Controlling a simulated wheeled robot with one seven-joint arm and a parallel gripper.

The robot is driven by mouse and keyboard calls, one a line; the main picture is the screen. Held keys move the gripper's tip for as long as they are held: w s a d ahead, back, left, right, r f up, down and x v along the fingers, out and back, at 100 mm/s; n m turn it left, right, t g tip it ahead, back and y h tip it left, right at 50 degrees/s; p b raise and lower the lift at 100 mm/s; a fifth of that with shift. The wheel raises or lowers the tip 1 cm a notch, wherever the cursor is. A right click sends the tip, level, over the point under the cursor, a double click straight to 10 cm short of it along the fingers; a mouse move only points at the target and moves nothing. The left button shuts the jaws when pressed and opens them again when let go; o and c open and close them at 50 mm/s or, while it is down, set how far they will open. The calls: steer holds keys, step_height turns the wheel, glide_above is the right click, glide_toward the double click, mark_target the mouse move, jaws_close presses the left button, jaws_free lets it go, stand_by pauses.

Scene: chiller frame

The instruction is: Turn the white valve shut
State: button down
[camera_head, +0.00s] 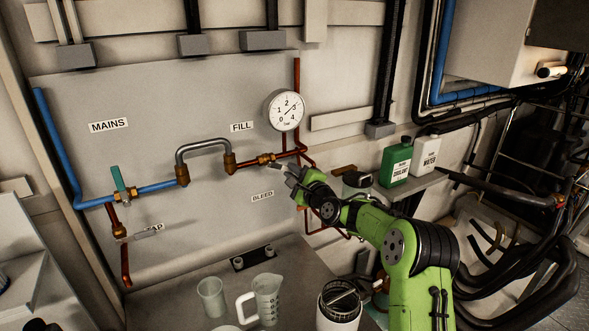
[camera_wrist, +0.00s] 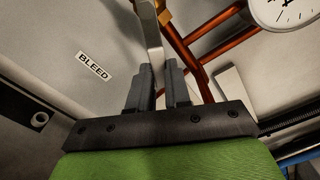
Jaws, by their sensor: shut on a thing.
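A pale, white-looking valve lever (camera_wrist: 152,36) runs down between my gripper's fingers in the wrist view, beside copper pipes and right of the BLEED label (camera_wrist: 93,66). My gripper (camera_wrist: 160,72) is shut on this lever. In the head view my gripper (camera_head: 293,181) is at the panel, just above the BLEED label (camera_head: 262,196) and below the brass fitting on the copper pipe. There the lever is mostly hidden by my gripper, and I cannot tell its exact angle.
A round gauge (camera_head: 284,110) hangs above my gripper. A green-handled valve (camera_head: 121,184) and a grey tap lever (camera_head: 149,232) are at the left. A jug (camera_head: 266,297) and beaker (camera_head: 211,297) stand below. Green (camera_head: 396,162) and white (camera_head: 425,158) bottles stand right.

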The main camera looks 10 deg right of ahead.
steer(key=shift+a+f+m, duration=0.1)
steer(key=shift+f+m, duration=0.15)
steer(key=shift+m, duration=0.15)
steer(key=c, duration=1.1)
jaws_free()
steer(key=shift+s, duration=0.1)
steer(key=shift+o, duration=0.2)
steer(key=b+v, duration=0.2)
steer(key=v, duration=1.3)
steer(key=shift+s+b, duration=0.3)
steer(key=shift+s, duration=0.05)
